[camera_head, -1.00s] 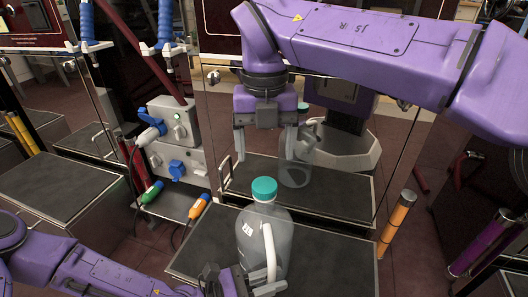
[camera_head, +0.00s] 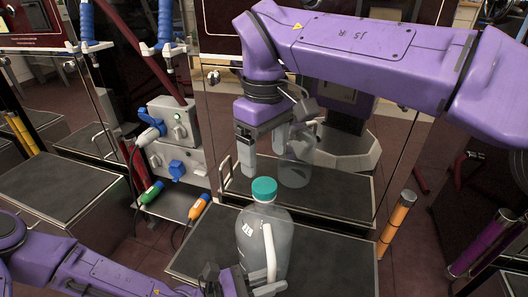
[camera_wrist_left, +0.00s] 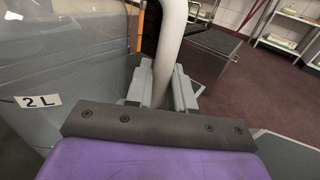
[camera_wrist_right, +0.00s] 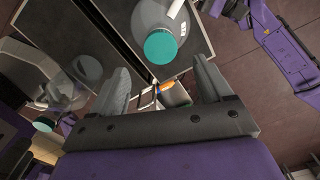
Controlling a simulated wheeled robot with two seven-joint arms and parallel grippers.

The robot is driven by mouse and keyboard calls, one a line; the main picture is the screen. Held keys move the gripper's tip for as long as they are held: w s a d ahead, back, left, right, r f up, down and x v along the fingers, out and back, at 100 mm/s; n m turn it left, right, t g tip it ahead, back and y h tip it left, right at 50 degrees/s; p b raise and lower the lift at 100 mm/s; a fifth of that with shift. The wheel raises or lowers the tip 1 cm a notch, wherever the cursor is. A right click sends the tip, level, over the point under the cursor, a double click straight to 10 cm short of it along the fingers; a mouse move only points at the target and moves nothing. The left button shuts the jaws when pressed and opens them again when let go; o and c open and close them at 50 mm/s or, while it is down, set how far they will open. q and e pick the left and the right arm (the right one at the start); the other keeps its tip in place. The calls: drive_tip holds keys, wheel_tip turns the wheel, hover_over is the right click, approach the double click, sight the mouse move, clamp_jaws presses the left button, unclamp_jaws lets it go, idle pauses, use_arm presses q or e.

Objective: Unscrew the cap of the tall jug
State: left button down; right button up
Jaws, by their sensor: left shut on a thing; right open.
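The tall jug (camera_head: 250,240) is translucent grey with a white handle (camera_head: 269,252) and stands upright on a dark-topped platform. Its teal cap (camera_head: 264,190) sits on the neck. In the left wrist view a "2 L" label (camera_wrist_left: 38,101) shows on the jug. My left gripper (camera_wrist_left: 160,90) is shut on the white handle, low on the jug's right side. My right gripper (camera_head: 264,150) is open and empty, above and behind the cap, apart from it. In the right wrist view the cap (camera_wrist_right: 160,47) appears beyond the open fingers (camera_wrist_right: 163,88).
A glossy panel (camera_head: 225,120) behind the platform mirrors the jug and robot. A grey connector box (camera_head: 178,135) with blue, green and orange plugs stands to the left. An orange post (camera_head: 397,222) rises right of the platform (camera_head: 335,265).

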sight(265, 184)
wheel_tip(265, 184, down, 7)
drive_tip(key=shift+f, duration=0.1)
drive_tip(key=c, duration=1.1)
drive_tip(key=n, duration=0.5)
drive_tip(key=shift+n, duration=0.4)
drive_tip(key=shift+c, duration=0.3)
drive_tip(key=n, duration=0.6)
drive_tip(key=shift+n, duration=0.3)
drive_tip(key=n, duration=2.1)
drive_tip(key=shift+n, duration=0.3)
drive_tip(key=n, duration=0.6)
drive_tip(key=shift+r, duration=0.2)
drive_tip(key=n, duration=1.3)
drive_tip(key=shift+n, duration=0.4)
